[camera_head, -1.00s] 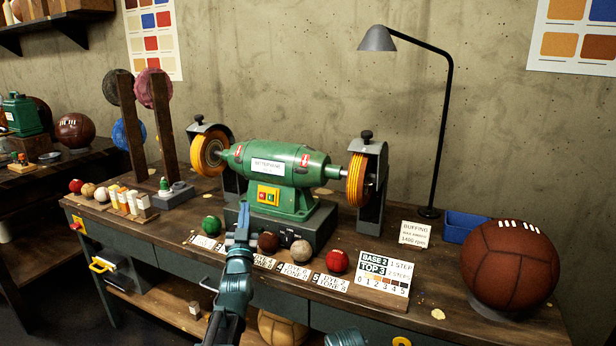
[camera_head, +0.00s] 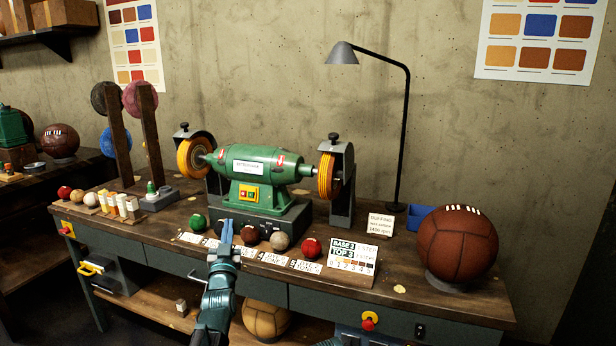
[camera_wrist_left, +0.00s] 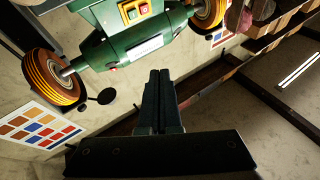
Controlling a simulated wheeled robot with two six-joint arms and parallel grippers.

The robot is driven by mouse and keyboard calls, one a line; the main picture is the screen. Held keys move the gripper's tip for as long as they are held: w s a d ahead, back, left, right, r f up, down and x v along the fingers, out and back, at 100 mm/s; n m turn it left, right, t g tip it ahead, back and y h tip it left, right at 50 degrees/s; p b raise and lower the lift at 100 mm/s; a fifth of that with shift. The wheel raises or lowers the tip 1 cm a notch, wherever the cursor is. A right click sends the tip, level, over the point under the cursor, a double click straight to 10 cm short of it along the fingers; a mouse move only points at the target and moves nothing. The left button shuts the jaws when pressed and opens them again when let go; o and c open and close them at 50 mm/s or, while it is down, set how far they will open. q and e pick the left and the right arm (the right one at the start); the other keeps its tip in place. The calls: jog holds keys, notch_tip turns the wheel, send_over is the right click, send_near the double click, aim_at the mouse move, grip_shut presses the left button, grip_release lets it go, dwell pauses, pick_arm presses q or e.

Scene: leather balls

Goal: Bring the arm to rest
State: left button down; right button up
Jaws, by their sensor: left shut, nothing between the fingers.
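My left gripper (camera_head: 226,232) is shut and empty. In the head view it points up toward the workbench (camera_head: 430,296), at the row of small balls along the front. A green ball (camera_head: 197,222) is just left of its fingertips, and a brown ball (camera_head: 250,235) is just right. I cannot tell whether the fingers touch anything. In the left wrist view the closed fingers (camera_wrist_left: 160,85) show against the wall, with the green grinder (camera_wrist_left: 135,40) beyond.
The green buffing grinder (camera_head: 258,172) stands behind the balls. A large brown ball (camera_head: 457,243) and a black lamp (camera_head: 404,130) stand at the right.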

pick_arm(q)
jog(key=s+d+f+m+g+h+p, duration=0.1)
jog(key=s+d+f+g+h+p, duration=0.1)
jog(key=s+d+f+g+p, duration=0.35)
jog(key=s+d+f+m+g+h+p, duration=0.25)
jog(key=s+d+g+p, duration=0.35)
jog(key=d, duration=0.3)
jog(key=s+d+g+y+p, duration=0.1)
jog(key=s+g+y+p, duration=0.2)
jog(key=s+g+p, duration=0.6)
jog(key=s+g, duration=0.2)
jog(key=s, duration=1.2)
jog(key=shift+d+f, duration=0.2)
jog(key=shift+f, duration=0.05)
dwell(1.0)
